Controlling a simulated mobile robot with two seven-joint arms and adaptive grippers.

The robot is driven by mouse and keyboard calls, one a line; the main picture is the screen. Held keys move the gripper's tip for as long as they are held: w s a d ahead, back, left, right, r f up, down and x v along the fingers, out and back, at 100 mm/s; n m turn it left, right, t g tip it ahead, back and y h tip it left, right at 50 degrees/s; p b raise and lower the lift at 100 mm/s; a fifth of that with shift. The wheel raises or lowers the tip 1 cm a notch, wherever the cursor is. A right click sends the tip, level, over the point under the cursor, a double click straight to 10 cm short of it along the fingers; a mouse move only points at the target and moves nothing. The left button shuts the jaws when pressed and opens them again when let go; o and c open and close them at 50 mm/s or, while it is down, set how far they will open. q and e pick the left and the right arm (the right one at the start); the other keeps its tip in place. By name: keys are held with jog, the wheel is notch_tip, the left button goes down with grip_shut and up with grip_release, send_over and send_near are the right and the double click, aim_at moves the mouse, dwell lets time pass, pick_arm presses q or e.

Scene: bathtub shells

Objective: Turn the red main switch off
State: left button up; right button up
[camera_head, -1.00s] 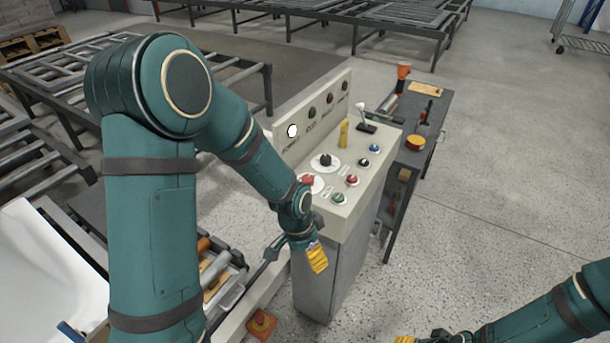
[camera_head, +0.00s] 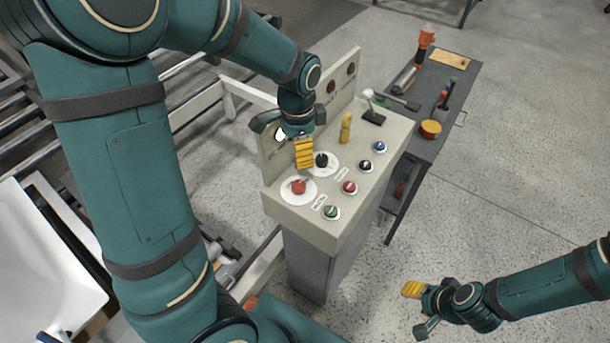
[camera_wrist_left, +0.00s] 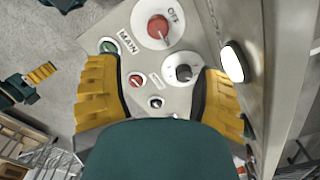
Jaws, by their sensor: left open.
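The red main switch (camera_head: 298,186) is a red knob on a white round plate on the sloped console top, at its near left corner. The left wrist view shows the red knob (camera_wrist_left: 158,27) at the top, with "OFF" and "MAIN" lettering beside it. My left gripper (camera_wrist_left: 160,72) is open and empty, its yellow-padded fingers spread. In the head view one yellow pad of the left gripper (camera_head: 304,153) appears just behind the red switch, beside the black knob (camera_head: 322,160); the other pad is hidden. My right gripper (camera_head: 418,309) looks open and empty, away at lower right.
The console (camera_head: 345,225) also carries green (camera_head: 331,212), red (camera_head: 349,187), black (camera_head: 365,165) and blue (camera_head: 379,146) buttons and a yellow upright piece (camera_head: 346,127). Its back panel rises beside my left gripper. A dark tool table (camera_head: 445,95) stands behind right.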

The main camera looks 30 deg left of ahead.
aim_at(298, 184)
pick_arm(q)
jog(key=f, duration=0.4)
jog(key=f+b, duration=0.1)
jog(key=f, duration=0.3)
jog(key=f+b, duration=0.1)
jog(key=f, duration=0.4)
jog(key=shift+s, duration=0.3)
pick_arm(e)
jog(key=shift+s+a+f, duration=0.1)
jog(key=shift+s+f, duration=0.15)
jog(key=shift+f, duration=0.3)
jog(key=shift+s+f, duration=0.25)
jog(key=shift+f, duration=0.3)
pick_arm(q)
grip_shut()
